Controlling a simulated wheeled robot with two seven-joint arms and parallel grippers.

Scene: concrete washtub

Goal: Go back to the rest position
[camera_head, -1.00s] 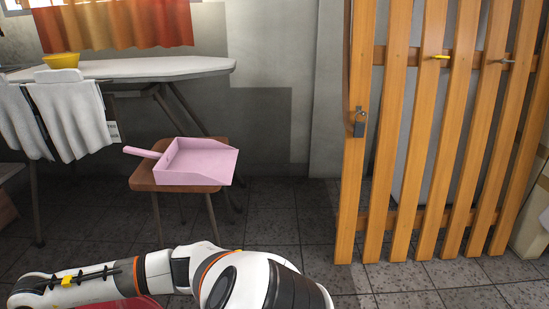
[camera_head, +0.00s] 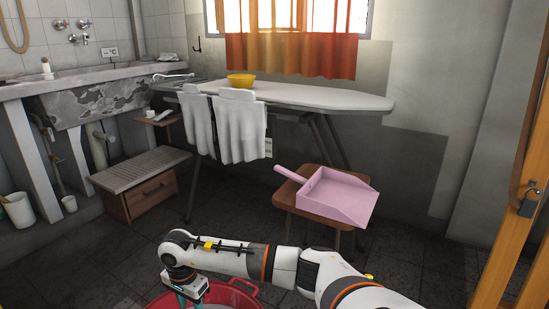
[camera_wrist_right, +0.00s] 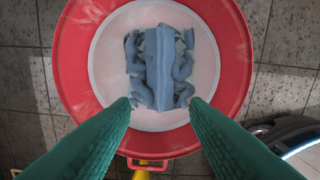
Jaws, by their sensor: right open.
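My right gripper (camera_wrist_right: 160,104) is open and empty, its two green fingers spread apart above a red round tub (camera_wrist_right: 238,45). A crumpled blue cloth (camera_wrist_right: 160,68) lies on the tub's pale bottom, beyond the fingertips. In the head view my right arm reaches in from the lower right and bends down at the wrist. The tub's red rim (camera_head: 240,292) shows under it at the bottom edge, and the teal fingers are partly cut off there. My left gripper is not in view.
A pink dustpan (camera_head: 335,195) lies on a wooden stool (camera_head: 290,197). Behind is an ironing board (camera_head: 330,97) with a yellow bowl (camera_head: 241,80) and hanging white cloths (camera_head: 240,125). A concrete washtub (camera_head: 95,100) stands left. Dark tiled floor is free around the stool.

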